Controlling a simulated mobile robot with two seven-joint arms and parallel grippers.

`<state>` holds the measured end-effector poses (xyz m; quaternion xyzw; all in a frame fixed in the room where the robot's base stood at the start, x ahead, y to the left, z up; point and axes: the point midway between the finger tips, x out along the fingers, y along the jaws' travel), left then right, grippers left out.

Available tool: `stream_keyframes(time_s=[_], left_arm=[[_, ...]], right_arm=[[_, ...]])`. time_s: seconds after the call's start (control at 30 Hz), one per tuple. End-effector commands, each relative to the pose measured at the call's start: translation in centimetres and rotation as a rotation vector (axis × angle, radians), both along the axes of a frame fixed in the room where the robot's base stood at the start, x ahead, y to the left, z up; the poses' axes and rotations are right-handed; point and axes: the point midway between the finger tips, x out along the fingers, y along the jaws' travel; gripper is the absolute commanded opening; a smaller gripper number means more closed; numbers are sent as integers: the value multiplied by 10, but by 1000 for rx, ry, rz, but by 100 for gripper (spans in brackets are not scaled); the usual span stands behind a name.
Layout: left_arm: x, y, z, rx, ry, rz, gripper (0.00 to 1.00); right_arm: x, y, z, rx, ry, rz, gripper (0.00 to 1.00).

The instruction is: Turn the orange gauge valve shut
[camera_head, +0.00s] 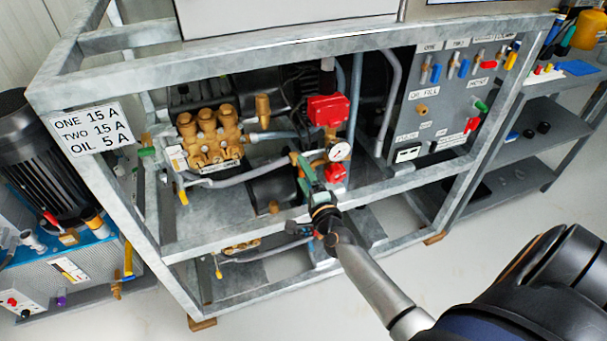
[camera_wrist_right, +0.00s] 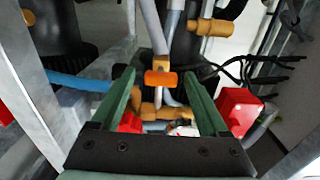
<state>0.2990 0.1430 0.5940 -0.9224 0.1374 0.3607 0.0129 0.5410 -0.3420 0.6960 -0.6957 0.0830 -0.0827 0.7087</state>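The orange gauge valve handle (camera_wrist_right: 161,79) sits across a brass fitting in the right wrist view. My right gripper (camera_wrist_right: 158,74) has two green fingers spread wide, with a gap to the handle on each side. In the head view, my right gripper (camera_head: 300,162) reaches inside the metal frame, just left of the round white gauge (camera_head: 340,151). I cannot make out the orange handle in the head view. My left gripper is not in view.
A red block (camera_head: 327,110) stands above the gauge, and another red part (camera_head: 336,174) below it. A brass pump head (camera_head: 210,138) is to the left. Grey frame bars (camera_head: 270,222) surround the gripper's space. A labelled panel (camera_head: 440,100) stands at right.

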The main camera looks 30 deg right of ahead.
Motion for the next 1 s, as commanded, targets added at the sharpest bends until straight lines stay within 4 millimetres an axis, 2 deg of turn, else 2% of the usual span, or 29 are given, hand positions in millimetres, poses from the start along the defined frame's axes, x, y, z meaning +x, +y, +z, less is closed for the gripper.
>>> stream_keyframes(time_s=[0.23,0.37,0.47,0.8,1.0], left_arm=[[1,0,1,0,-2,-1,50],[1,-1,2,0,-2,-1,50],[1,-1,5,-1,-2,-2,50],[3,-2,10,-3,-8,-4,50],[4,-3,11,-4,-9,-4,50]], right_arm=[[0,-1,1,-3,-1,-1,80],[-7,1,1,-3,-1,-1,80],[-19,4,1,-2,0,0,80],[-85,20,0,-1,2,1,80],[-111,26,1,-3,1,0,80]])
